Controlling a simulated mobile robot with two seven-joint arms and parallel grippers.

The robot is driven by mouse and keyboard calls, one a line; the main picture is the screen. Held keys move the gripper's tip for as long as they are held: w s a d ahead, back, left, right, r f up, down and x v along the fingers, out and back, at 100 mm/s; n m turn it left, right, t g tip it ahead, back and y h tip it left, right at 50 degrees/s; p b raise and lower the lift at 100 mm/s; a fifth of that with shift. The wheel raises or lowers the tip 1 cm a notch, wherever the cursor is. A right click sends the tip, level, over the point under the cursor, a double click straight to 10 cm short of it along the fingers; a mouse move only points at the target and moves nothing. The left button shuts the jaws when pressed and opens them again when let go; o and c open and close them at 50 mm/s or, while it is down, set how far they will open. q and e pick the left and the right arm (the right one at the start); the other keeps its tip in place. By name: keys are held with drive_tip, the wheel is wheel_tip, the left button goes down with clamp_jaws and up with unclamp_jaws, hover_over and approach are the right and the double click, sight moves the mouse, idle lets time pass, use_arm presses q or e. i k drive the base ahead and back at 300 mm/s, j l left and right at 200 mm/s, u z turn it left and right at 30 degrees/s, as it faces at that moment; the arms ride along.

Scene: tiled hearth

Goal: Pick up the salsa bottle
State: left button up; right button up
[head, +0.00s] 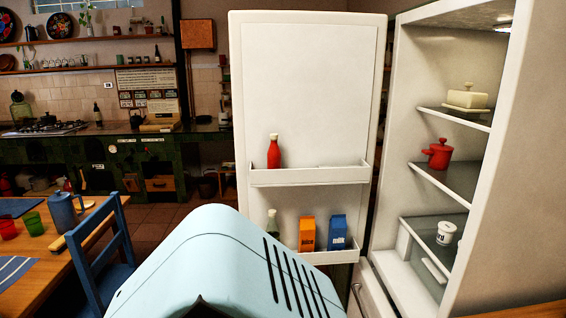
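A red bottle with a pale cap (274,152), which looks like the salsa bottle, stands upright on the upper shelf of the open fridge door (310,90). The rim of that shelf (310,177) hides its base. I cannot read a label on it. Neither of my grippers shows in the head view, so I cannot see where they are relative to the bottle.
Inside the open fridge (400,150) are a butter dish (467,97), a red pot (438,153) and a white jar (446,233). A blue chair (105,260) and table (75,240) stand left.

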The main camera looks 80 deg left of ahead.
sight(274, 157)
drive_tip(key=u, duration=0.45)
drive_tip(key=i+u, duration=0.1)
drive_tip(key=u, duration=1.3)
drive_tip(key=l+u, duration=0.1)
drive_tip(key=u, duration=0.4)
drive_tip(key=i+l+u, duration=0.1)
drive_tip(key=u, duration=0.35)
drive_tip(key=i+j+z, duration=0.1)
drive_tip(key=i+z, duration=0.25)
drive_tip(key=i+j+z, duration=0.35)
drive_tip(key=i, duration=0.25)
drive_tip(key=i+j+z, duration=0.35)
drive_tip(key=i+l, duration=0.1)
